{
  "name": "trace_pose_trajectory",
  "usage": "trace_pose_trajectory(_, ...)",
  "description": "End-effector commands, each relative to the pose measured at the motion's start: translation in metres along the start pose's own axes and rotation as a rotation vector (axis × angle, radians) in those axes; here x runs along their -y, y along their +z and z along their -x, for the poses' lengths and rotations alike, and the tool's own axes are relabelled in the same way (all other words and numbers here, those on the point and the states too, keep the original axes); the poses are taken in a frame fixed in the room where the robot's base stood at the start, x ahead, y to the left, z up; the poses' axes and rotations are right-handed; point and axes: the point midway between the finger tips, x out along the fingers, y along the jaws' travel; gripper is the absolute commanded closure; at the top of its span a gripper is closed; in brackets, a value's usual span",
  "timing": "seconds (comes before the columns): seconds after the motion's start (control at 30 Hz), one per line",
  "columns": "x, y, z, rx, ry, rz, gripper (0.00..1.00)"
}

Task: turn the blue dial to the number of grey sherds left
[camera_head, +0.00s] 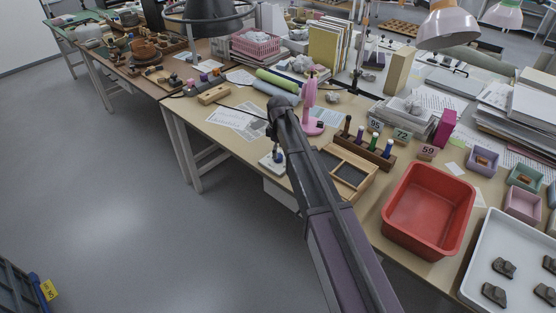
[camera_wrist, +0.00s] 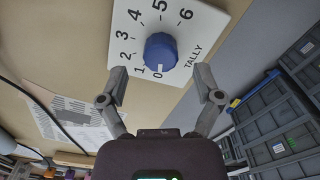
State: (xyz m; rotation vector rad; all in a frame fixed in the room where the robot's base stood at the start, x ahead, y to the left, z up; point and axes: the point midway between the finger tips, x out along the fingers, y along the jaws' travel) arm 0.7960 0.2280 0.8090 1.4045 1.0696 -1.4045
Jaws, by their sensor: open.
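The blue dial (camera_wrist: 161,52) sits on a white plate (camera_wrist: 125,38) marked 0 to 6 and TALLY. Its white mark points at 0. The plate also shows in the head view (camera_head: 267,164), partly behind my arm. My gripper (camera_wrist: 161,80) is open and empty, with one finger toward each side of the dial; whether the tips reach its height I cannot tell. In the head view, several dark grey sherds (camera_head: 504,267) lie apart in a white tray (camera_head: 480,250) at the lower right.
A red bin (camera_head: 428,210), a wooden divided tray (camera_head: 348,172) and a rack of coloured pegs (camera_head: 367,148) stand right of my arm. A pink stand (camera_head: 311,107) is close behind it. Papers (camera_head: 238,117) lie to the left. Open floor lies in front of the table.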

Motion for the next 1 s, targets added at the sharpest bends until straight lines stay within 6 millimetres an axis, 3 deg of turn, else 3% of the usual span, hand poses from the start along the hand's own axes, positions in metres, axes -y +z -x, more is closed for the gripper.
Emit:
trace_pose_trajectory(0.3, 0.0, 0.0, -0.023, 0.0, 0.0, 0.0, 0.17)
trace_pose_trajectory(0.83, 0.0, 0.0, -0.027, 0.0, 0.0, 0.0, 0.17)
trace_pose_trajectory(0.87, 0.0, 0.0, -0.027, 0.0, 0.0, 0.0, 0.2)
trace_pose_trajectory(1.0, 0.0, 0.0, -0.027, 0.0, 0.0, 0.0, 0.61)
